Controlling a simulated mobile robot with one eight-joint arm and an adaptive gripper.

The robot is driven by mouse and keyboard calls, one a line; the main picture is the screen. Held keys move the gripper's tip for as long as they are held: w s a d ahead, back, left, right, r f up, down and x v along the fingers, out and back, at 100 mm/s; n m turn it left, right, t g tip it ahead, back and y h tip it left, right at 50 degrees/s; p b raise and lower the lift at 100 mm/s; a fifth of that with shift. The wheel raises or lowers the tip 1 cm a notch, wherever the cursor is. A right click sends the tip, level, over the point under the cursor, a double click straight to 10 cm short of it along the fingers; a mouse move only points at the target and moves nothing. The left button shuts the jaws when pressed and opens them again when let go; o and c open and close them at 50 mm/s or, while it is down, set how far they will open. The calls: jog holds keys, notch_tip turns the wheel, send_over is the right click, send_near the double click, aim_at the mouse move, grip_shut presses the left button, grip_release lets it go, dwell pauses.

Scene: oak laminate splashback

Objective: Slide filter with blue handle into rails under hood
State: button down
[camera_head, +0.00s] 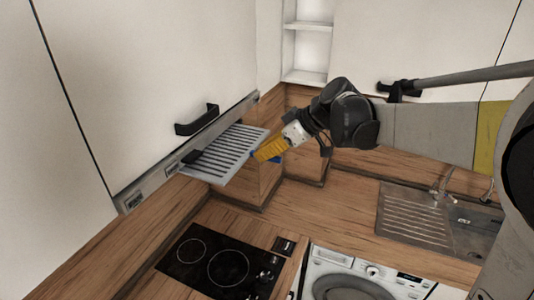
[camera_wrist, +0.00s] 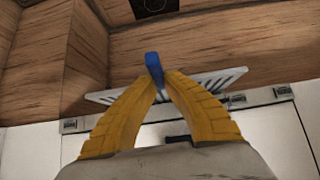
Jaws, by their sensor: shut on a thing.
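The filter (camera_head: 228,152) is a grey slatted metal plate beside the lower edge of the hood (camera_head: 133,202), above the hob. Its blue handle (camera_head: 276,159) shows beside my yellow fingers. In the wrist view the blue handle (camera_wrist: 153,66) stands between my fingertips, and the slatted filter (camera_wrist: 237,80) spans behind them. My gripper (camera_head: 259,154) is shut on the blue handle, reaching in from the right; it also shows in the wrist view (camera_wrist: 158,84). The rails are not clearly visible, so I cannot tell whether the filter's edges sit in them.
A black hob (camera_head: 215,262) is set in the wooden worktop below. A steel sink (camera_head: 425,215) and a washing machine (camera_head: 350,284) lie to the right. White cabinets with black handles (camera_head: 197,121) are above. Wooden splashback panels (camera_head: 300,168) stand close behind my gripper.

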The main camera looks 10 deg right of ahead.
aim_at(228, 148)
jog(key=shift+w+a, duration=0.5)
jog(key=shift+a, duration=0.25)
jog(key=shift+w+a, duration=0.5)
jog(key=shift+a, duration=0.2)
jog(key=shift+w+a+b, duration=0.3)
jog(key=shift+w+a, duration=0.6)
jog(key=shift+a, duration=0.3)
jog(key=shift+w+a+b, duration=0.25)
jog(key=shift+w+a, duration=0.6)
jog(key=shift+a, duration=0.35)
jog(key=c, duration=1.5)
grip_release()
jog(key=shift+c, duration=0.2)
jog(key=shift+s+d+f+b, duration=0.35)
jog(key=shift+s+d, duration=0.75)
jog(key=shift+d, duration=0.4)
jog(key=shift+s+d+f+b, duration=0.2)
jog(key=shift+s+d+f, duration=0.15)
jog(key=shift+s+d, duration=0.95)
jog(key=shift+s+d+f+b, duration=0.35)
jog(key=shift+s+d, duration=0.5)
jog(key=shift+d, duration=0.85)
